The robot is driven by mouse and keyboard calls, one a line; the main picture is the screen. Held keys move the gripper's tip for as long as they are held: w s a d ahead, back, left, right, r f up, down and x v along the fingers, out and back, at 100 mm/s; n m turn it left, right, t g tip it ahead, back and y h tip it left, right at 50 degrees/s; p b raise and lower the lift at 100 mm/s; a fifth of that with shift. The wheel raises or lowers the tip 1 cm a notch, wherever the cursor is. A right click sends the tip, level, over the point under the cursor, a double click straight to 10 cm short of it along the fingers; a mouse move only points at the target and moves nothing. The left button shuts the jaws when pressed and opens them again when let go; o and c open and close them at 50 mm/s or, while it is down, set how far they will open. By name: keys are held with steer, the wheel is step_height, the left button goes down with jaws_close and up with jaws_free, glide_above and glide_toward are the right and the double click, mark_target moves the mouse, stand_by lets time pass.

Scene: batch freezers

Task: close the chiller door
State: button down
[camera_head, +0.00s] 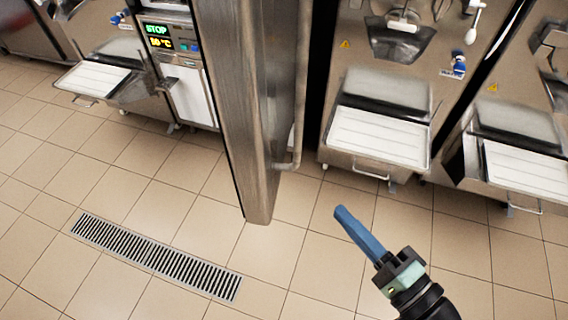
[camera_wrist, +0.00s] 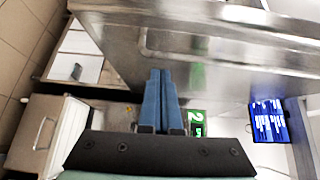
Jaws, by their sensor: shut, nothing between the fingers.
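The chiller door (camera_head: 247,100) is a tall brushed-metal panel in the middle of the head view. It stands out into the room, seen nearly edge-on, with its lower end above the tiled floor. A vertical bar handle (camera_head: 302,80) runs along its right-hand face. In the wrist view the door (camera_wrist: 200,20) fills the top, with the handle bar (camera_wrist: 225,57) across it. My gripper (camera_head: 339,211) has blue fingers and is to the right of the door's lower end, apart from it in the head view. In the wrist view my gripper (camera_wrist: 161,72) is shut and empty, its fingers pointing toward the door.
Freezer machines with white-topped trays stand at the back right, including one tray (camera_head: 378,137) just right of the door. Another machine with a lit display (camera_head: 159,36) stands left. A floor drain grate (camera_head: 150,257) lies at lower left. The foreground floor is clear.

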steer(key=p, duration=0.3)
glide_toward(272, 161)
steer(key=w, duration=0.4)
steer(key=shift+w+a+r+p, duration=0.15)
steer(key=shift+a+p, duration=0.4)
steer(key=shift+a, duration=0.7)
steer(key=shift+w+a+f, duration=0.15)
steer(key=shift+a+f, duration=0.05)
steer(key=shift+a, duration=0.25)
